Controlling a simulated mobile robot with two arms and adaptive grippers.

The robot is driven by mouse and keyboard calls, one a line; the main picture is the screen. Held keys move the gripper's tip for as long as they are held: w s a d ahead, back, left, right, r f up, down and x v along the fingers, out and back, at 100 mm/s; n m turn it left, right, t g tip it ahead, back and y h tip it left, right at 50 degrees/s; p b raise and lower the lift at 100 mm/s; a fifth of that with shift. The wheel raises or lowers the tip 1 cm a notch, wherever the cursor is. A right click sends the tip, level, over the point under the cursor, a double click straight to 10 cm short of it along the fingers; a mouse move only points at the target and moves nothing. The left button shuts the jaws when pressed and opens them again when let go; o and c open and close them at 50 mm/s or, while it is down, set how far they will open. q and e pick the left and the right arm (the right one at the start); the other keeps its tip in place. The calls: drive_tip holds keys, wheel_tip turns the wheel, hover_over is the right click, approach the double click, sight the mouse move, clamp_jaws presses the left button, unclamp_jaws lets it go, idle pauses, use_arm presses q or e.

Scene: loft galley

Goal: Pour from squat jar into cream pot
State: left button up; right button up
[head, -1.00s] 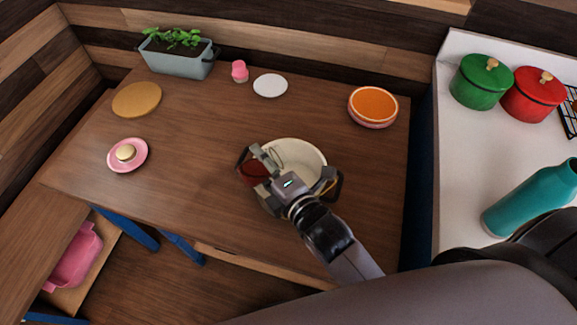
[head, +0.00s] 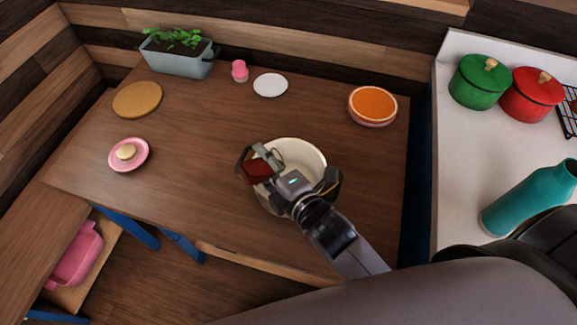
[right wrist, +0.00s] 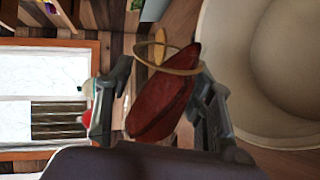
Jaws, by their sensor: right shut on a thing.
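The squat jar (head: 257,171) is dark red and sits between the fingers of my right gripper (head: 259,161), which is shut on it. In the right wrist view the jar (right wrist: 165,103) is held between the two fingers, with a thin tan ring (right wrist: 168,58) by its end. The cream pot (head: 304,157) is a wide, pale, open vessel standing on the table. My right gripper and the jar are over its left side and hide part of it. The pot also fills the right of the wrist view (right wrist: 285,60). No contents show clearly. My left gripper is not in view.
On the wooden table (head: 200,145) are a pink plate (head: 114,160) with a small bun, a round board (head: 137,99), a planter (head: 180,63), a pink shaker (head: 239,72), a white plate (head: 270,85) and stacked orange dishes (head: 372,105). The table left of the pot is clear.

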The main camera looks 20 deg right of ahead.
drive_tip(key=shift+w+d+f+m+y+p, duration=0.1)
drive_tip(key=shift+d+f+m+y+p, duration=0.15)
drive_tip(key=shift+m, duration=0.25)
drive_tip(key=shift+d+f+m+y+p, duration=0.1)
drive_tip(key=shift+f+m+y+p, duration=0.15)
drive_tip(key=shift+m, duration=0.25)
idle(0.9)
drive_tip(key=shift+w+d+r+m+y+p, duration=0.1)
drive_tip(key=shift+d+r+m+y+p, duration=0.2)
drive_tip(key=shift+m+p, duration=0.55)
drive_tip(key=shift+w+d+r+m+y+p, duration=0.1)
drive_tip(key=shift+d+r+m+y+p, duration=0.2)
drive_tip(key=shift+m+p, duration=0.5)
idle(1.4)
